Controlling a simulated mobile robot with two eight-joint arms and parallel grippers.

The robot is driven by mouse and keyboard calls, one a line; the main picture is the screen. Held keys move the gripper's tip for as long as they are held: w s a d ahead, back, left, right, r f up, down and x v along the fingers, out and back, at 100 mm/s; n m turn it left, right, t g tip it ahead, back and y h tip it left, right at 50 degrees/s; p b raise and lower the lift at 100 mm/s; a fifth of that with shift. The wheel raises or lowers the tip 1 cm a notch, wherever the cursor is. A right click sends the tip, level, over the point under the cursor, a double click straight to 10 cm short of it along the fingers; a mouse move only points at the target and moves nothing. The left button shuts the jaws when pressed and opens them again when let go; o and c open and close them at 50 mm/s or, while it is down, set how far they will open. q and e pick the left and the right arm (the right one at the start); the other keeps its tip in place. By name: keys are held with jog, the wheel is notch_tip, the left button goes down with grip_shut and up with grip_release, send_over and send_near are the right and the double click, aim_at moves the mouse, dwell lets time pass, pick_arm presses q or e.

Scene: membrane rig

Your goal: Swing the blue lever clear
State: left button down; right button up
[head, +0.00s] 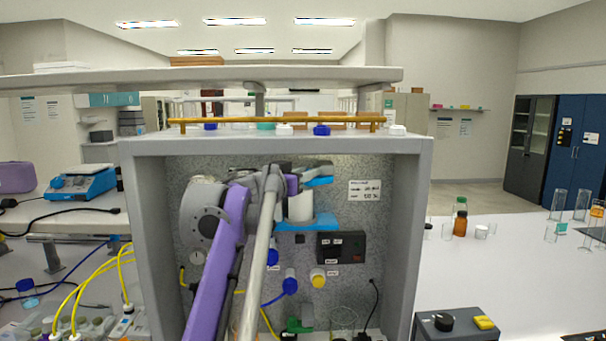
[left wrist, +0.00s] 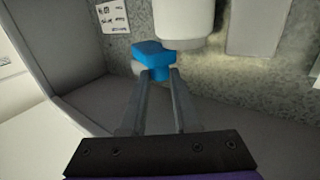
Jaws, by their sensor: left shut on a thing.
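The blue lever (head: 319,181) sticks out to the right at the top of a white cylinder (head: 300,206) inside the grey rig. In the left wrist view the blue lever (left wrist: 152,53) lies at the fingertips, beside the white cylinder (left wrist: 184,20). My left gripper (left wrist: 156,73) is shut on the lever's end, one finger on each side. In the head view my purple arm and wrist hide part of the cylinder and the lever's left part. My right gripper is not in view.
The grey housing (head: 425,230) encloses the work on both sides and above. Below the cylinder are a blue bracket (head: 318,221), a black box (head: 341,247), and blue (head: 290,286) and yellow (head: 318,278) knobs. A labelled card (head: 364,191) is on the back wall.

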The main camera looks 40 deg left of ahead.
pick_arm(q)
jog(key=shift+d+n+y, duration=0.5)
jog(key=shift+n+y, duration=0.3)
jog(key=shift+y, duration=0.4)
jog(key=c, duration=0.6)
grip_release()
jog(key=shift+c, duration=0.2)
jog(key=shift+s, duration=0.1)
jog(key=b+v, duration=0.1)
jog(key=v, duration=0.9)
jog(key=shift+s+d+r+b, duration=0.2)
jog(key=shift+s+b, duration=0.1)
jog(key=shift+b, duration=0.05)
